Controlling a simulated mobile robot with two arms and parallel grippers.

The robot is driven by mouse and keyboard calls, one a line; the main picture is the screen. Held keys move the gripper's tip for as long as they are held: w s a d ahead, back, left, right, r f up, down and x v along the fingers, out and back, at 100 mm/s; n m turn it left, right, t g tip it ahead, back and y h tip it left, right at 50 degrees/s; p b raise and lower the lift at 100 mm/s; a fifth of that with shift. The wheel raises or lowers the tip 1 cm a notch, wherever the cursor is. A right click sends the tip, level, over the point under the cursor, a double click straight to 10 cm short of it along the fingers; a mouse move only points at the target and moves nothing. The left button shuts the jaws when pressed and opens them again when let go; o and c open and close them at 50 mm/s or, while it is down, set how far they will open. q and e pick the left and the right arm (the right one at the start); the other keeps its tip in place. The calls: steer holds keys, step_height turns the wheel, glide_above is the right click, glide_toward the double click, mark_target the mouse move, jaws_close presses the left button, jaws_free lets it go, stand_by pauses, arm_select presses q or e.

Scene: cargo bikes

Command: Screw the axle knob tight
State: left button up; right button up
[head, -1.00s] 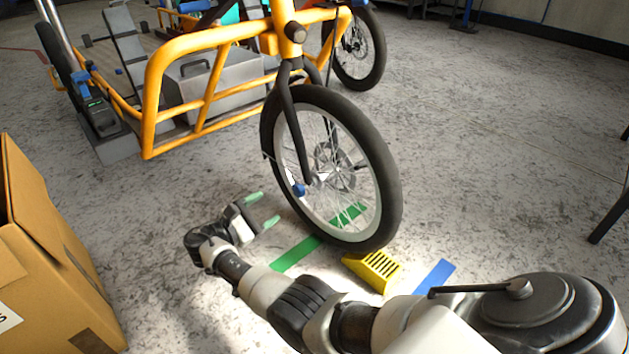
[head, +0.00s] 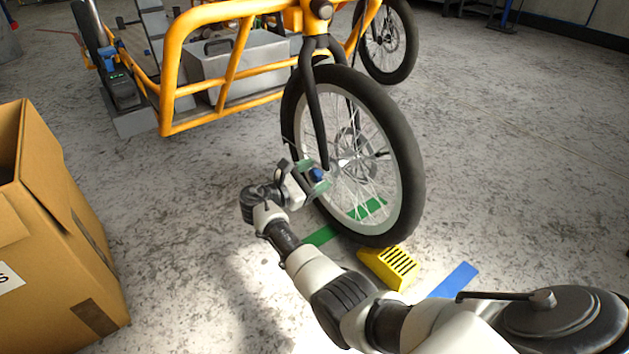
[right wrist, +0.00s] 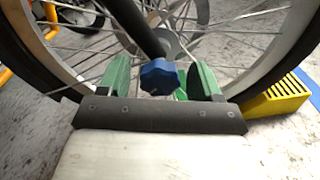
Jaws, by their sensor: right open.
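The blue axle knob (head: 318,174) sits at the lower end of the black fork leg, at the hub of the front wheel (head: 408,150). It also shows in the right wrist view (right wrist: 159,77) as a lobed blue knob. My right gripper (head: 316,178) is open, with its green fingers on either side of the knob. In the right wrist view the fingers (right wrist: 160,80) stand left and right of the knob, with a gap on each side. I cannot tell how deep the knob sits between them. My left gripper is not in view.
A yellow wheel chock (head: 388,267) stands against the tyre on the floor. Green and blue tape strips (head: 452,281) lie nearby. An open cardboard box (head: 60,230) stands at the left. The orange cargo bike frame (head: 200,90) is behind; floor at the right is clear.

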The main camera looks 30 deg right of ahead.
steer(key=shift+d, duration=0.1)
steer(key=c, duration=0.9)
steer(key=m, duration=0.3)
steer(key=shift+p, duration=0.35)
steer(key=m, duration=0.4)
steer(key=shift+m, duration=0.3)
steer(key=m+b, duration=0.1)
steer(key=m, duration=0.5)
steer(key=shift+s+f, duration=0.1)
steer(key=shift+f, duration=0.05)
steer(key=m, duration=0.6)
